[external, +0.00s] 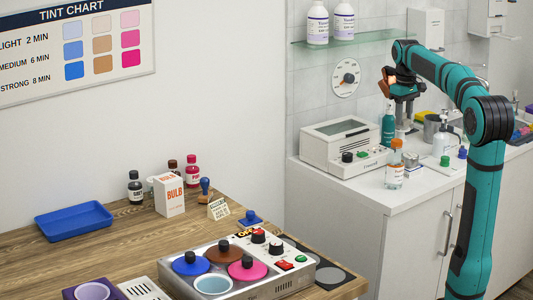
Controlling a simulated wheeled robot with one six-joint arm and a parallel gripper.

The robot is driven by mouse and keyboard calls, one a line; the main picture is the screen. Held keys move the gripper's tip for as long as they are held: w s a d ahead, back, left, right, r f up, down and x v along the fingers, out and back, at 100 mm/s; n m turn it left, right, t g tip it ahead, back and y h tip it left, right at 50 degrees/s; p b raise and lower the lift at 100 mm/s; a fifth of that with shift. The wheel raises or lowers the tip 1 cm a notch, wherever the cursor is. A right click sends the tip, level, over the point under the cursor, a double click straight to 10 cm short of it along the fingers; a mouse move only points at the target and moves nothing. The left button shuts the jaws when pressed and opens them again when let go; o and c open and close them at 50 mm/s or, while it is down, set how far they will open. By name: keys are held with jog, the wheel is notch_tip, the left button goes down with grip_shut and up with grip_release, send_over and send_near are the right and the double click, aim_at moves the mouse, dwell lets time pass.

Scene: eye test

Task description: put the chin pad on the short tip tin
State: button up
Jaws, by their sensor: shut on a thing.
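My gripper (403,112) points down above the white counter at the right, behind the teal pump bottle. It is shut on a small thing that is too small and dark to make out. I cannot tell whether that is the chin pad, and I pick out no chin pad elsewhere. A short metal tin (411,160) stands on the counter, below my gripper in the picture and right of the orange-capped bottle; it looks like the short tip tin. A taller grey tin (432,128) stands farther back to the right.
Near the short tin stand an orange-capped bottle (395,165), a teal pump bottle (388,127), a white pump bottle (442,138) and a white device (342,145). A glass shelf (350,41) hangs behind. A wooden table (120,235) with a pot warmer (225,275) is at left.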

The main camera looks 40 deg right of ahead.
aim_at(405, 155)
jog(key=shift+m, duration=0.3)
jog(key=shift+s+d+f, duration=0.4)
jog(key=shift+f, duration=1.35)
jog(key=shift+s+d+f, duration=0.35)
jog(key=shift+s+f, duration=0.05)
jog(key=shift+f, duration=1.3)
jog(key=shift+s+d+f, duration=0.4)
jog(key=shift+f, duration=1.35)
jog(key=shift+f, duration=0.15)
jog(key=o, duration=0.9)
jog(key=shift+o, duration=0.2)
notch_tip(405, 155, up, 12)
jog(key=shift+r, duration=0.2)
